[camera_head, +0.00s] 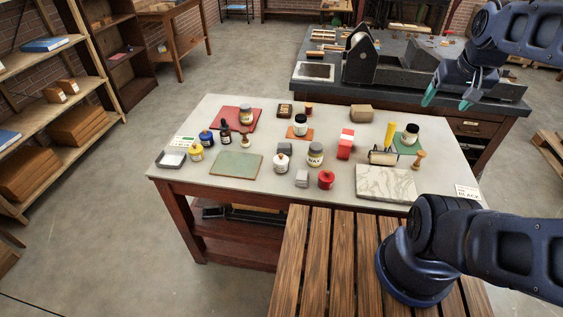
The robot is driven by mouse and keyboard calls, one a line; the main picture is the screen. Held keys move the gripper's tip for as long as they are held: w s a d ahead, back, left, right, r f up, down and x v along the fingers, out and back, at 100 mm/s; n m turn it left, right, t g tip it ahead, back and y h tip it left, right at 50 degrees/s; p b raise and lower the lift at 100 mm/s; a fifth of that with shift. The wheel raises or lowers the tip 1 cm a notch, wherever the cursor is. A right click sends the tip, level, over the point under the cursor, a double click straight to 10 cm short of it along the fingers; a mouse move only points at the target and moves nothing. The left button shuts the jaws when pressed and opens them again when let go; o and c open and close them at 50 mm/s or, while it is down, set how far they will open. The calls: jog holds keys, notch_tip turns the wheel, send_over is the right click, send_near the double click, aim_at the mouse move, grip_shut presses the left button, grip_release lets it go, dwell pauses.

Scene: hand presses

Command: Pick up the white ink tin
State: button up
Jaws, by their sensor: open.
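The white ink tin (281,163) stands upright near the front middle of the pale-topped table (225,190). It is small and round, with a knob on its lid. My gripper (447,99) is at the upper right of the picture, well away from the tin. Its teal-tipped fingers are apart, with nothing between them.
A red tin (326,180), blue tin (207,138) and yellow tin (197,152) share the table. A green mat (236,165) lies left of the white tin. A marble slab (386,184) and roller (383,156) are at right. A grey press bench (490,112) stands behind.

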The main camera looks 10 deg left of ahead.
jog(key=w+a+f+n+g, duration=0.1)
jog(key=w+a+f+n, duration=0.2)
jog(key=w+a+n, duration=0.5)
jog(key=n+g, duration=0.4)
jog(key=n, duration=1.5)
send_over(281, 157)
jog(key=w, duration=0.1)
notch_tip(281, 157, down, 25)
jog(key=shift+w+d+r, duration=0.1)
jog(key=shift+d+r, duration=0.05)
jog(key=shift+r, duration=0.05)
jog(key=shift+f+n, duration=0.3)
jog(key=shift+f, duration=0.05)
jog(key=shift+a+f, duration=0.15)
jog(key=shift+f, duration=2.4)
jog(key=shift+a+f, duration=0.1)
jog(key=shift+f, duration=2.45)
